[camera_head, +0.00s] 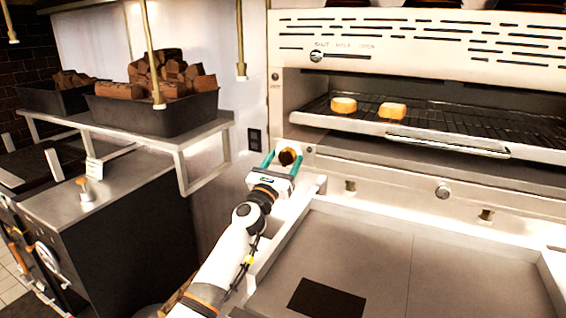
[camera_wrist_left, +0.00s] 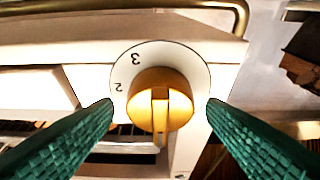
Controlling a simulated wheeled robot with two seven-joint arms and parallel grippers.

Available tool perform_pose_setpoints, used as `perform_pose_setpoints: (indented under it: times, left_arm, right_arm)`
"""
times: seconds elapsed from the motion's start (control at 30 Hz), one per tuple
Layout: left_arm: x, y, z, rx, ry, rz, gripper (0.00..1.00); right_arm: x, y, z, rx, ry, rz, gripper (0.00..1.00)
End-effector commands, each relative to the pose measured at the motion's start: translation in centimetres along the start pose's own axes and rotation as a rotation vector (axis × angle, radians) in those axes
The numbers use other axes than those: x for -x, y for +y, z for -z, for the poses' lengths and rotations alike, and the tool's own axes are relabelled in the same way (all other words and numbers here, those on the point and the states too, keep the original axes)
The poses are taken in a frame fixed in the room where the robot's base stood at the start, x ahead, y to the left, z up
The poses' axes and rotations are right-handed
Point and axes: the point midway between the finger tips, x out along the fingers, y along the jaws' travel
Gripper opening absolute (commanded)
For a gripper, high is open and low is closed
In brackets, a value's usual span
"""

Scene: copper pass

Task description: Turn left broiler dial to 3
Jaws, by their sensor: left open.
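The left broiler dial (camera_wrist_left: 160,98) is a round golden knob with a raised grip bar, on a white plate (camera_wrist_left: 193,64) marked 2 and 3. Both numbers appear upside down at the plate's upper left in the left wrist view. The bar runs toward the bottom of that picture, away from the 3. In the head view the dial (camera_head: 288,156) looks dark brown, on the broiler's left front. My left gripper (camera_wrist_left: 159,104) is open, one green finger on each side of the dial, with gaps visible. It also shows in the head view (camera_head: 282,158). My right gripper is out of view.
The broiler rack (camera_head: 450,122) holds two bread pieces (camera_head: 343,105) (camera_head: 392,111). A slider (camera_head: 316,57) sits on the upper panel. More knobs (camera_head: 443,191) line the front below. A flat griddle (camera_head: 440,270) lies in front. Wood-filled trays (camera_head: 150,112) stand on a shelf at left.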

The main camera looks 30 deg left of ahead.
Motion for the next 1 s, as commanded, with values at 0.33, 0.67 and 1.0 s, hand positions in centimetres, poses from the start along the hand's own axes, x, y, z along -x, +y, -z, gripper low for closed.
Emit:
perform_pose_setpoints:
  times: [0.33, 0.67, 1.0]
  left_arm:
    - [0.04, -0.01, 0.00, 0.000, 0.000, 0.000, 0.25]
    - [0.05, -0.07, -0.01, -0.037, 0.000, -0.014, 0.21]
    - [0.04, -0.21, -0.02, -0.244, 0.000, -0.100, 0.21]
  right_arm:
    - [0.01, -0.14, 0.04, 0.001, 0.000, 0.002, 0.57]
    - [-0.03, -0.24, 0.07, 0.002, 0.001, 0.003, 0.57]
    - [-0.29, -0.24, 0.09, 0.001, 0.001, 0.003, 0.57]
